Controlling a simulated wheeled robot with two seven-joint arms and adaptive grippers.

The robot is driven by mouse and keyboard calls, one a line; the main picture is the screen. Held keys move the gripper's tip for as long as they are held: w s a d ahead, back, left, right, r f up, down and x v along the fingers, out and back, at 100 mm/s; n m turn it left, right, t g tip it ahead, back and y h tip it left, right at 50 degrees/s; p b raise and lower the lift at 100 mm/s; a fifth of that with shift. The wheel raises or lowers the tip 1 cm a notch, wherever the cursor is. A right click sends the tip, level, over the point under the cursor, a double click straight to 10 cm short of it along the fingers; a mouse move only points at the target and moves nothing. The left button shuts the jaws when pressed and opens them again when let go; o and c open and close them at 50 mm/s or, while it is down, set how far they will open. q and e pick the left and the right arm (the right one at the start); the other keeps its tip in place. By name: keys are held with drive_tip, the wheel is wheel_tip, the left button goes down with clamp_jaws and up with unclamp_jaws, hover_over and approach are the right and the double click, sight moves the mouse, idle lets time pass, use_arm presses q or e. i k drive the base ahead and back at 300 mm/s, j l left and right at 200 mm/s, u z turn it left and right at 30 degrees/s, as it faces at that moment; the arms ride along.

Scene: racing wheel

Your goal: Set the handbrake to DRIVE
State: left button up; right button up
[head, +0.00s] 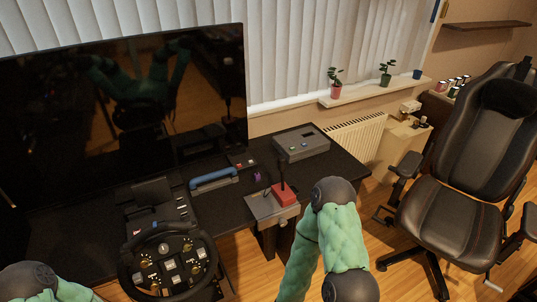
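The handbrake appears to be the black lever (282,172) rising from a red block (284,195) on a grey box (268,208) at the desk's front right edge. The lever stands close to upright. Any DRIVE marking is too small to read. A small purple piece (258,177) shows just left of the lever. My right arm, green with dark joints, is bent up just right of and in front of the box; its gripper is not in view. Only a bit of my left arm shows at the bottom left, and its gripper is not in view.
A black racing wheel (129,266) with a button panel stands at the desk's front. A large dark monitor (60,130) fills the back left. A blue-handled item (213,179) and a grey box with buttons (301,142) lie on the desk. A black chair (455,190) stands right.

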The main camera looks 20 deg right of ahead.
sight(285, 198)
drive_tip(key=i+l+z, duration=0.1)
drive_tip(key=l+z, duration=0.2)
drive_tip(key=l, duration=1.1)
